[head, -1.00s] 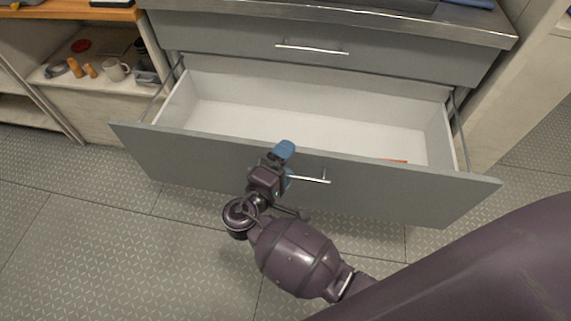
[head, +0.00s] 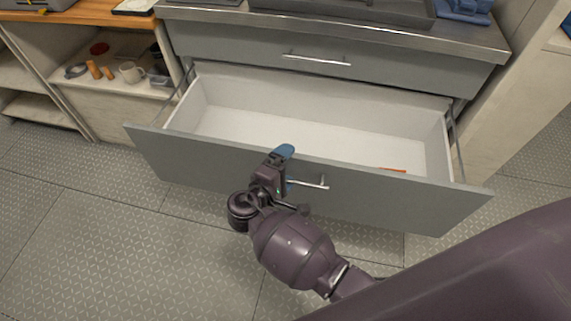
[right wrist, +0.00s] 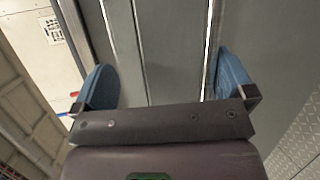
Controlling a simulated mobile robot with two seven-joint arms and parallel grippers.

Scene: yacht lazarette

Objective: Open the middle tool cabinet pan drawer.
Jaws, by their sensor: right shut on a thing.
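The middle pan drawer (head: 225,177) of the grey tool cabinet stands pulled far out in the head view. Its white inside (head: 300,135) shows nearly bare, with one flat orange-red thing (head: 393,170) near the right front. Its silver bar handle (head: 314,184) is on the front panel. My right gripper (head: 287,168) is at the handle's left part, shut on it; its blue upper fingertip shows against the panel's top edge. In the right wrist view the blue fingers (right wrist: 166,82) stand apart, with the bright handle bar close by the right-hand one. My left gripper is out of view.
A shut drawer (head: 400,70) with its own handle is above, under a metal worktop (head: 350,28) bearing grey and blue items. A pale panel (head: 515,85) borders the right. The patterned floor (head: 110,235) is clear.

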